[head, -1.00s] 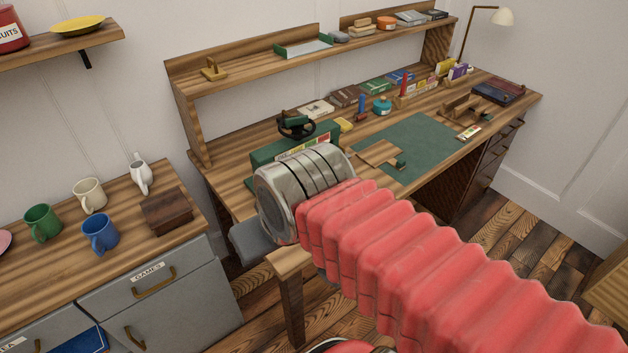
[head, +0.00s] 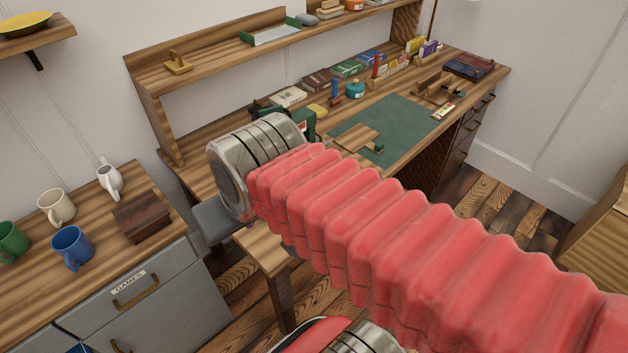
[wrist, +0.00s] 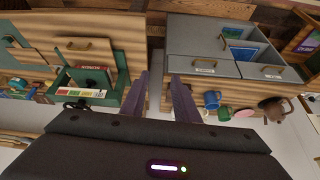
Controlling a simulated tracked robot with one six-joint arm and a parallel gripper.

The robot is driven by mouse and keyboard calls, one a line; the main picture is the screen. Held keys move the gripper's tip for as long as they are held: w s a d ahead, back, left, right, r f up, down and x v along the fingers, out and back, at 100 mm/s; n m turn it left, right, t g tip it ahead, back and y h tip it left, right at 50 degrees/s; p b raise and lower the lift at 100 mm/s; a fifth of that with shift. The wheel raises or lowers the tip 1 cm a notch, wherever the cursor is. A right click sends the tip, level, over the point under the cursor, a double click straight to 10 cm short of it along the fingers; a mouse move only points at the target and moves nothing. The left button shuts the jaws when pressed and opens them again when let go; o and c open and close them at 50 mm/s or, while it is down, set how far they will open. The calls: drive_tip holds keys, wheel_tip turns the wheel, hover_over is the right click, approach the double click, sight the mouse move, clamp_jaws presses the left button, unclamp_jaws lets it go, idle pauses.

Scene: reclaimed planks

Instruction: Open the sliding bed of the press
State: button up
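The press is green with a black wheel. In the head view only a small part of the press (head: 308,120) shows behind my arm. In the wrist view the press (wrist: 122,80) is to the left of my gripper, with its black wheel (wrist: 76,105) below and a red-covered book between its green sides. I cannot make out how far its sliding bed is out. My gripper (wrist: 160,88) has its two fingers apart with nothing between them, clear of the press. In the head view my arm hides my gripper.
A grey cabinet (head: 170,310) with mugs and a wooden box (head: 142,216) on top stands left of the desk. A green mat (head: 405,125) lies on the desk, with a wooden board (head: 352,138) at its near edge. A shelf (head: 220,62) runs above the desk's back.

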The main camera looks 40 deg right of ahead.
drive_tip(key=w+d+f+m+g, duration=0.1)
drive_tip(key=w+d+f+m, duration=0.2)
drive_tip(key=d, duration=0.7)
drive_tip(key=w+d+f+m+g, duration=0.1)
drive_tip(key=w+d+f+m, duration=0.2)
drive_tip(key=w+d+m, duration=0.2)
drive_tip(key=w+d+f+m+g, duration=0.1)
drive_tip(key=w+d+f+m, duration=0.2)
drive_tip(key=d+m, duration=0.6)
drive_tip(key=w+d, duration=0.1)
drive_tip(key=d, duration=0.6)
drive_tip(key=shift+d, duration=0.15)
drive_tip(key=shift+w+f, duration=0.1)
drive_tip(key=x, duration=1.3)
drive_tip(key=shift+f, duration=0.4)
drive_tip(key=shift+c, duration=0.3)
clamp_jaws()
